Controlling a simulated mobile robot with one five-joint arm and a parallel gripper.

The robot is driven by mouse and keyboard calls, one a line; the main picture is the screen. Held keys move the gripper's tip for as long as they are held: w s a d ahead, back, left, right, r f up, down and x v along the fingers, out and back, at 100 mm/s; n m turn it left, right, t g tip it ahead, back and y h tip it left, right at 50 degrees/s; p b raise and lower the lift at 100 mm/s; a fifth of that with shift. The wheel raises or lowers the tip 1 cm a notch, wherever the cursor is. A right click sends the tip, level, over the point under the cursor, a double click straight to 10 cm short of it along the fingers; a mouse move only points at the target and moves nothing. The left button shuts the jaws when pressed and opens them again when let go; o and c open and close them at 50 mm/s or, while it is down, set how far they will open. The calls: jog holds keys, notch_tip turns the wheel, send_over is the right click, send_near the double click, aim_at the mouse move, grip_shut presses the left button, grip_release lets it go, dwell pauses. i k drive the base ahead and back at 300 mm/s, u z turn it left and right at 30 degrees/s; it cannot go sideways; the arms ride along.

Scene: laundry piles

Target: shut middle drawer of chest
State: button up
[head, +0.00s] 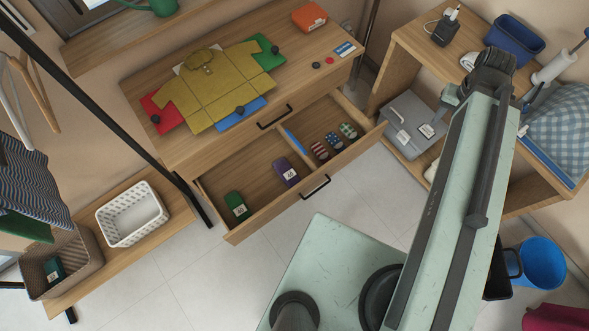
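The wooden chest (160,98) stands at the centre with its top drawer (230,140) shut. The drawer below it, the middle drawer (262,228), is pulled well out, and its inside shows. Its dark bar handle (315,187) is on the front panel. A divider splits the drawer. A green item and a purple item with white labels lie in the left part, and several small patterned rolls lie in the right part. My arm rises at the right of the drawer, apart from it in the picture. I cannot make out my gripper's fingers.
A yellow shirt (208,88) lies on the chest top over coloured pieces. A shelf unit (400,62) with a grey box (412,122) stands close to the drawer's right end. A white basket (131,214) is at left. Pale floor (215,275) in front of the drawer is clear.

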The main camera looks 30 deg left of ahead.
aim_at(249, 171)
jog(key=z, duration=0.05)
jog(key=k, duration=1.45)
jog(key=u, duration=0.75)
jog(key=i, duration=1)
jog(key=u, duration=0.7)
jog(key=k, duration=0.7)
jog(key=u, duration=0.3)
jog(key=i, duration=0.95)
jog(key=z, duration=0.05)
